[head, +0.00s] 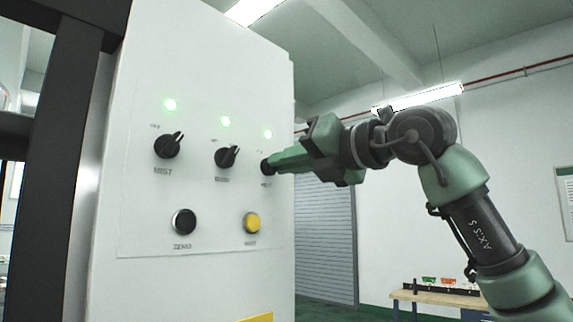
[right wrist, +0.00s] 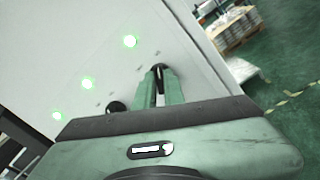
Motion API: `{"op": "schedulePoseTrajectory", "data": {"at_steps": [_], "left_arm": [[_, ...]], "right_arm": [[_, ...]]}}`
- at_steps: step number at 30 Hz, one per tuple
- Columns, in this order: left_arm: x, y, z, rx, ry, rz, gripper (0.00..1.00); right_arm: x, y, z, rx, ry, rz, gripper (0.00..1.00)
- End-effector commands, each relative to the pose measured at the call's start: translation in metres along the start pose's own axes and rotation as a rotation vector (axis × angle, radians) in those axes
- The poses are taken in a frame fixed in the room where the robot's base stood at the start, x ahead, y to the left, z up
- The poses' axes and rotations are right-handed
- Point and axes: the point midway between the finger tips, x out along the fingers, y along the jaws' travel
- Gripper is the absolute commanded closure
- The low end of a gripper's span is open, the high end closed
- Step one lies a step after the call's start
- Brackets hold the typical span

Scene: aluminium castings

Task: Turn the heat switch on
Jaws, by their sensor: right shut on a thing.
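The heat switch (head: 266,167) is the rightmost black rotary knob in the top row of the white control panel, and my right gripper hides part of it. My right gripper (head: 278,161) reaches in from the right with its fingers at this knob. In the right wrist view the fingers (right wrist: 166,86) are shut on the black knob (right wrist: 157,69), one on each side. My left gripper is not in view.
Two more black knobs, one labelled MIST (head: 167,146) and one in the middle (head: 227,157), stand to the left under lit green lamps. Below are a black button (head: 184,222) and a yellow button (head: 252,223). A wooden workbench (head: 440,299) stands at the back right.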

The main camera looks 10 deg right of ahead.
Motion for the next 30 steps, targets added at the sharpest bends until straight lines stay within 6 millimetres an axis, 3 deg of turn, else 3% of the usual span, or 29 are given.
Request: {"op": "schedulePoseTrajectory", "data": {"at_steps": [10, 11, 12, 13, 23, 30], "left_arm": [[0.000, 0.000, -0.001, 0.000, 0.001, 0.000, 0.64], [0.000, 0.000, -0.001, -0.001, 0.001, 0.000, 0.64], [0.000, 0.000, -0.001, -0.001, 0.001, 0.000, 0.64], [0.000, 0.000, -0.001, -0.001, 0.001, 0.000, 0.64], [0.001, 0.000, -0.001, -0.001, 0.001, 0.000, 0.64], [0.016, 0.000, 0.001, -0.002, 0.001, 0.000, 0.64]], "right_arm": [[-0.002, 0.001, 0.004, 0.003, -0.009, 0.003, 1.00], [-0.002, 0.001, 0.004, 0.002, -0.010, 0.003, 0.82], [-0.002, 0.001, 0.004, 0.002, -0.010, 0.003, 0.71], [-0.001, 0.001, 0.004, 0.002, -0.009, 0.003, 0.68], [-0.003, 0.000, 0.001, 0.001, -0.004, 0.001, 0.68], [-0.037, -0.001, 0.000, 0.000, -0.008, 0.002, 0.68]]}}
